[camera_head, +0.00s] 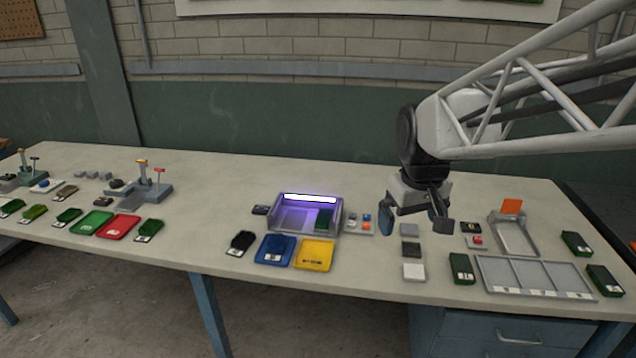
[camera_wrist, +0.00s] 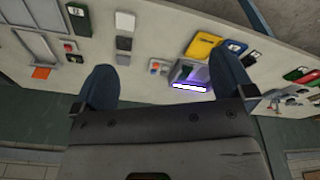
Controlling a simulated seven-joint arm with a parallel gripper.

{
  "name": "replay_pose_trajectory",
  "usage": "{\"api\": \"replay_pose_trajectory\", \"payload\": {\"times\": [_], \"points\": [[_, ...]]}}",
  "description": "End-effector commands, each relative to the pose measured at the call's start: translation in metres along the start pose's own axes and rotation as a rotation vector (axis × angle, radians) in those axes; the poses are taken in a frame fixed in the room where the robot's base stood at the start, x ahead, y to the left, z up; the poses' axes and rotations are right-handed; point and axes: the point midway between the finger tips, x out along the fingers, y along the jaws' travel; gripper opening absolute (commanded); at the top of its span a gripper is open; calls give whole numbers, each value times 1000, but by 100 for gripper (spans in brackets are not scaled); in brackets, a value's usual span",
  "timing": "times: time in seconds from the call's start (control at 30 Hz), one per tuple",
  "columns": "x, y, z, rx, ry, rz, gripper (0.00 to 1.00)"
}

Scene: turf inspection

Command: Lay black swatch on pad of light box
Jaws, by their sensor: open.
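The black swatch (camera_head: 240,242) lies on the table with a white label at its near end, left of the blue tray. The light box (camera_head: 340,214) glows purple under a bright white lamp and also shows in the wrist view (camera_wrist: 188,87). A dark green piece (camera_head: 323,219) sits at the right inside it; the rest of its lit floor, the pad (camera_head: 294,217), looks bare. My gripper (camera_head: 417,215) is open and empty, above the table right of the light box. Both blue-grey fingers show spread apart in the wrist view (camera_wrist: 165,68).
A blue tray (camera_head: 275,249) and a yellow tray (camera_head: 314,254) lie in front of the light box. Small grey and white blocks (camera_head: 411,250) lie near my gripper. A sectioned tray (camera_head: 533,274) and green swatches are at right.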

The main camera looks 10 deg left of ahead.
Motion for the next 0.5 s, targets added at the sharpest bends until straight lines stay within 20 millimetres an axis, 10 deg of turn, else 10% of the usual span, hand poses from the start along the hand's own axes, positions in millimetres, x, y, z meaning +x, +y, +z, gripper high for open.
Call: {"api": "replay_pose_trajectory", "payload": {"times": [0.5], "points": [[46,-56,-141,-284,-40,-34,100]]}}
